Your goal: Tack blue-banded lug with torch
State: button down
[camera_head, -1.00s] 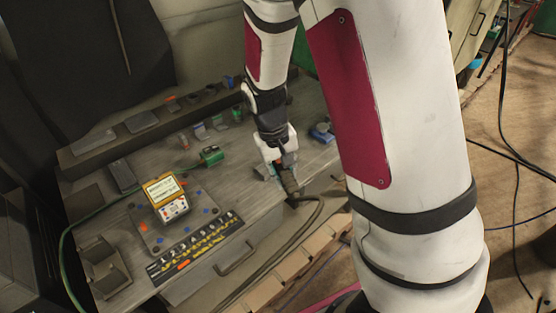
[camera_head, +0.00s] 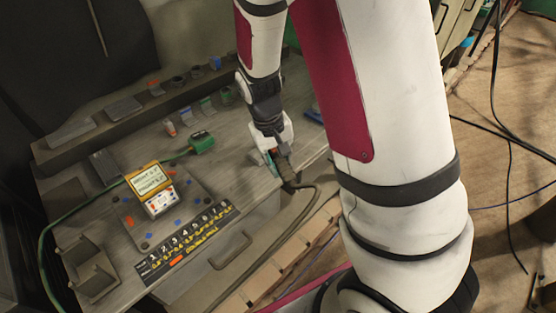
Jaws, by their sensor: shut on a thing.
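My gripper (camera_head: 273,155) is shut on the dark torch (camera_head: 287,172), at the right front part of the grey bench (camera_head: 240,165). The torch's hose (camera_head: 312,208) hangs over the front edge. The bands are too small to read surely. My gripper is apart from all of them. The torch tip is hard to make out.
A green clamp (camera_head: 202,142) with a green cable lies between the lugs and a yellow-and-white box (camera_head: 150,180) on a plate. A numbered black strip (camera_head: 186,243) lies along the front. A raised ledge (camera_head: 125,110) runs along the back. Cables lie on the floor at right.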

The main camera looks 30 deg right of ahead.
jog(key=shift+f, duration=0.15)
dwell(0.5)
jog(key=shift+w+d+f, duration=0.1)
jog(key=shift+w+f, duration=0.1)
jog(key=shift+f, duration=0.1)
dwell(2.5)
jog(key=shift+s+a+r+p, duration=0.15)
jog(key=shift+s+r+p, duration=0.25)
jog(key=shift+r+p, duration=0.75)
jog(key=shift+s+a+r+p, duration=0.15)
jog(key=shift+s+r+p, duration=0.35)
jog(key=shift+r, duration=1.1)
jog(key=shift+s+a+r+p, duration=0.15)
jog(key=shift+s+r+p, duration=0.1)
jog(key=shift+r+p, duration=0.95)
jog(key=shift+r, duration=0.2)
jog(key=w+a+f, duration=0.1)
jog(key=w+f, duration=0.1)
jog(key=w, duration=0.5)
jog(key=w+a+f+n+b, duration=0.1)
jog(key=w+a+f, duration=0.1)
jog(key=w, duration=0.5)
jog(key=shift+a+f+b, duration=0.3)
